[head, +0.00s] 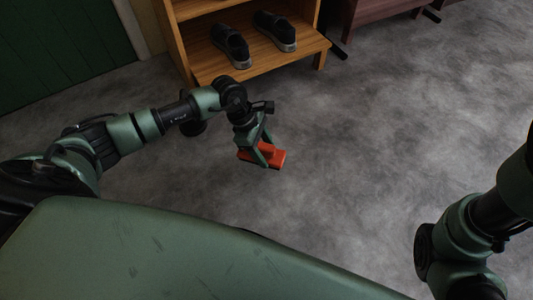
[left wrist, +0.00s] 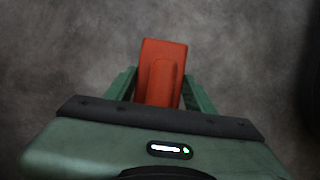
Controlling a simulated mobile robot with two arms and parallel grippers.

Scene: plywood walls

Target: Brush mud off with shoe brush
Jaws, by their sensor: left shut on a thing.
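A red-orange shoe brush (head: 276,159) is held in my left gripper (head: 263,155), above the grey floor and in front of the shelf. In the left wrist view the brush (left wrist: 163,60) sits between the two green fingers of my left gripper (left wrist: 161,92). Its bristles are not visible. Two dark shoes with pale soles, a left one (head: 231,45) and a right one (head: 276,31), stand side by side on the low wooden shelf, apart from the brush. No mud can be made out on them at this size. My right gripper is not in view; only part of its arm shows at right.
The wooden shelf (head: 262,62) stands at the top centre, with its front edge facing me. A dark reddish-brown piece of furniture (head: 372,10) is to its right. A green panelled wall or door (head: 60,45) is at top left. The grey floor (head: 390,130) between is clear.

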